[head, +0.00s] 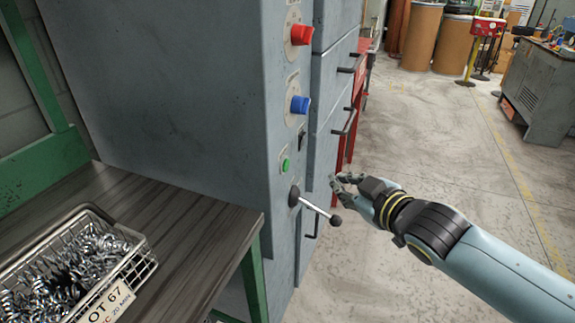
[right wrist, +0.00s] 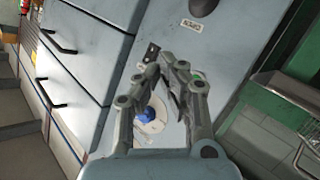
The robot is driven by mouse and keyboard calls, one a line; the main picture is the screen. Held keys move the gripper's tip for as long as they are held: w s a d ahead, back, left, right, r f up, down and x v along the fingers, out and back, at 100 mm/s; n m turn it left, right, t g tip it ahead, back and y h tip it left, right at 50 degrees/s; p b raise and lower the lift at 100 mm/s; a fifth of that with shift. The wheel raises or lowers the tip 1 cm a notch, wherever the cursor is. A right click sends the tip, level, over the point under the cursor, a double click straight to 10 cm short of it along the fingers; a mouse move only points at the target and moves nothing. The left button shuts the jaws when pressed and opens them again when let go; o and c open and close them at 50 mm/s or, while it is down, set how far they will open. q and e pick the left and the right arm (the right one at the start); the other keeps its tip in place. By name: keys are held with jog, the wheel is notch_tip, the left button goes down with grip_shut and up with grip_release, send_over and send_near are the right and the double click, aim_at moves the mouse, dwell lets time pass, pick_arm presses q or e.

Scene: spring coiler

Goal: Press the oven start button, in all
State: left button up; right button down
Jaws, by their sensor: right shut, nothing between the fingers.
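The oven (head: 160,100) is a tall grey-blue cabinet with controls on its narrow front panel. A small round green button (head: 285,166) sits on the panel below a black switch (head: 301,139) and above a lever (head: 314,207). In the right wrist view the green button (right wrist: 198,76) shows only in part, behind a finger. My right gripper (head: 337,182) is shut and empty, in front of the panel and to the right of the button in the head view, apparently apart from it. Its closed fingers (right wrist: 163,68) also show in the right wrist view. My left gripper is not in view.
A red knob (head: 301,34) and a blue knob (head: 299,104) sit above the switch. The lever's black-balled rod sticks out below the button, near my gripper. A wire basket of springs (head: 138,246) stands on the bench (head: 190,215) at left. Floor at right is open.

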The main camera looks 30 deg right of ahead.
aim_at(286, 166)
jog(key=w+a, duration=0.4)
jog(key=w, duration=0.1)
jog(key=shift+w+a, duration=0.35)
jog(key=shift+a, duration=0.05)
jog(key=shift+w+a+r, duration=0.1)
dwell(1.2)
jog(key=shift+w+a, duration=0.2)
jog(key=shift+w+a, duration=0.25)
jog(key=shift+w, duration=0.05)
dwell(0.7)
jog(key=shift+d, duration=0.1)
jog(key=shift+s+d+p, duration=0.45)
jog(key=shift+s, duration=0.15)
